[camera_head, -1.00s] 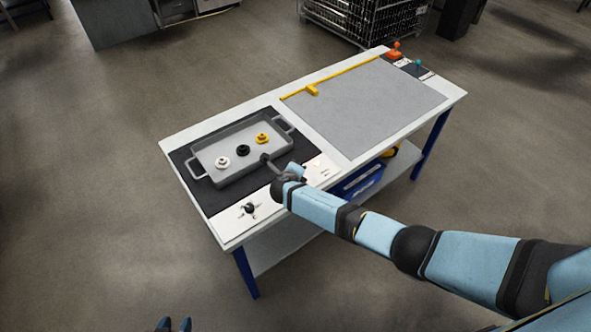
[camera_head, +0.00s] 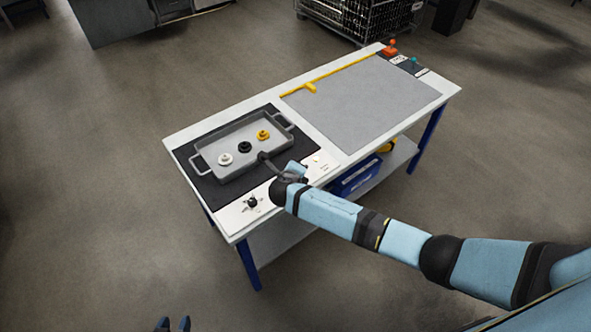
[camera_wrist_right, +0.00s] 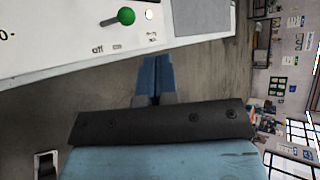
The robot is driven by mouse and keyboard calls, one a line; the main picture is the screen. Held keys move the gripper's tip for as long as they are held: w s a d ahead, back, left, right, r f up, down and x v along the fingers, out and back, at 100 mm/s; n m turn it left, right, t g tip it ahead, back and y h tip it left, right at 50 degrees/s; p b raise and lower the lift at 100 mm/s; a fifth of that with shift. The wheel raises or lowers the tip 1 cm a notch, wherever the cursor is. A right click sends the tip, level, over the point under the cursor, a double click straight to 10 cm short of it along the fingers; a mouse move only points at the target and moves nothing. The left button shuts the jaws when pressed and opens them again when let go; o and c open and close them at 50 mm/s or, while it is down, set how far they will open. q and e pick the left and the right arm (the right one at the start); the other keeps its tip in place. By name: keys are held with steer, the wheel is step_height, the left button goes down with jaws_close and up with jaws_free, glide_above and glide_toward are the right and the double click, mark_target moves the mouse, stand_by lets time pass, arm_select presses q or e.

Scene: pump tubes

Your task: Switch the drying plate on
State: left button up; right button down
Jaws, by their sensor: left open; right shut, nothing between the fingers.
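The drying plate (camera_head: 212,194) looks like the flat black surface at the table's left end, with a grey tray (camera_head: 205,152) on it. Its white front panel (camera_head: 237,219) carries a black knob (camera_head: 252,202). In the right wrist view a green-knobbed lever (camera_wrist_right: 126,16) stands on the white panel, near printed "off" lettering and a small round light (camera_wrist_right: 149,14). My right gripper (camera_wrist_right: 155,58) is shut and empty, beside the panel edge, apart from the lever. In the head view my right wrist covers part of the panel. My left gripper (camera_head: 173,324) is open, low at the bottom edge.
The tray holds a white, a black and a yellow part. A grey mat (camera_head: 365,103) with a yellow bar (camera_head: 330,77) covers the table's right part. Orange (camera_head: 389,48) and teal (camera_head: 413,62) items stand at the far corner. A blue bin (camera_head: 355,180) sits on the lower shelf.

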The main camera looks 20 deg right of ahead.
steer(key=shift+s+a+r, duration=0.3)
steer(key=shift+s+r, duration=0.55)
steer(key=shift+r, duration=0.05)
steer(key=shift+r, duration=0.1)
steer(key=s+a+f+m+g+y, duration=0.1)
steer(key=s+a+f+m+y, duration=0.25)
steer(key=s+m, duration=0.55)
steer(key=s+a+f+m+g+y, duration=0.15)
steer(key=s+f+m+y, duration=0.25)
steer(key=s+m, duration=0.55)
steer(key=s+d+r+m+t, duration=0.1)
steer(key=s+d+r+m, duration=0.1)
steer(key=s+m, duration=0.5)
steer(key=s+d+r+m+t+y, duration=0.1)
steer(key=s+m, duration=0.6)
steer(key=m, duration=0.8)
steer(key=d+r+t, duration=0.1)
steer(key=d+r, duration=0.1)
steer(key=d, duration=0.1)
steer(key=shift+d, duration=0.15)
